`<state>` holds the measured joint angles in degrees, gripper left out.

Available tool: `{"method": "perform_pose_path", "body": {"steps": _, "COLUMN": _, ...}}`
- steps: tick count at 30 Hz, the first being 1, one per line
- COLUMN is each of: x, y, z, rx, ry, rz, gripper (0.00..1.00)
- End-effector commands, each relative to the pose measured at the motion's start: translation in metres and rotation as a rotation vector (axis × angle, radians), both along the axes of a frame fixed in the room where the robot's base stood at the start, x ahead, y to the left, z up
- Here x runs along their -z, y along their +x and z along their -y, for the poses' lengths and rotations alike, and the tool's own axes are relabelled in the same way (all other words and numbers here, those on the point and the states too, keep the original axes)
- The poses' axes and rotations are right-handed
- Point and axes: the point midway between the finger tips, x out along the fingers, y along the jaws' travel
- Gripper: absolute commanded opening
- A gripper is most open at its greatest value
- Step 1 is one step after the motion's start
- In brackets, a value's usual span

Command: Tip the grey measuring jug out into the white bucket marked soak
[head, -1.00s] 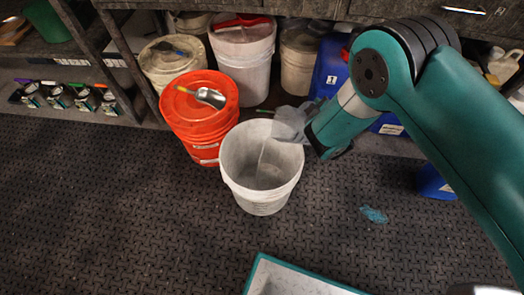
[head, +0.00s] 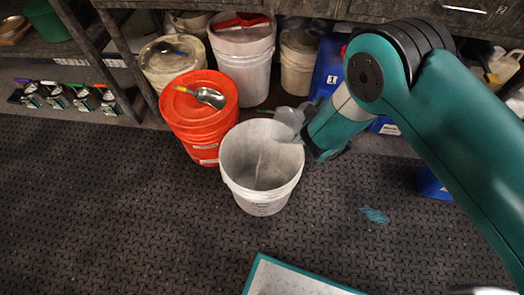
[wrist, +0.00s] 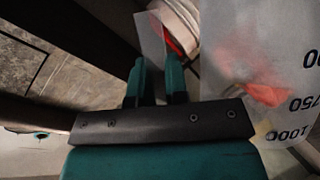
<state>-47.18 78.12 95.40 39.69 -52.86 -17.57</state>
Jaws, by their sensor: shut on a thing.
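The white bucket (head: 234,188) stands upright and open on the floor mat; its front lettering is too small to read. The grey measuring jug (head: 287,119), translucent, is tilted with its mouth over the bucket's upper right rim. A pale streak shows inside the bucket below it. In the wrist view, the jug's wall (wrist: 285,50) fills the right side with markings such as 750 and 1000. My gripper (wrist: 156,78) is shut on the jug, with its two fingers close together beside the wall; the exact grip is partly hidden. The jug's inside is not clearly visible.
More tubs and blue containers (head: 328,68) stand behind, under the bench. A teal-edged tray (head: 290,280) lies in front. Floor at left is clear.

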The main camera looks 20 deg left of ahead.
Motion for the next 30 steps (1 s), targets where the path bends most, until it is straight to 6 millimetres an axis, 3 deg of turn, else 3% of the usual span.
{"method": "perform_pose_path", "body": {"steps": 30, "x": 0.0015, "y": -0.0015, "z": -0.0035, "rx": -0.001, "ry": -0.029, "rz": 0.023, "gripper": 0.0}}
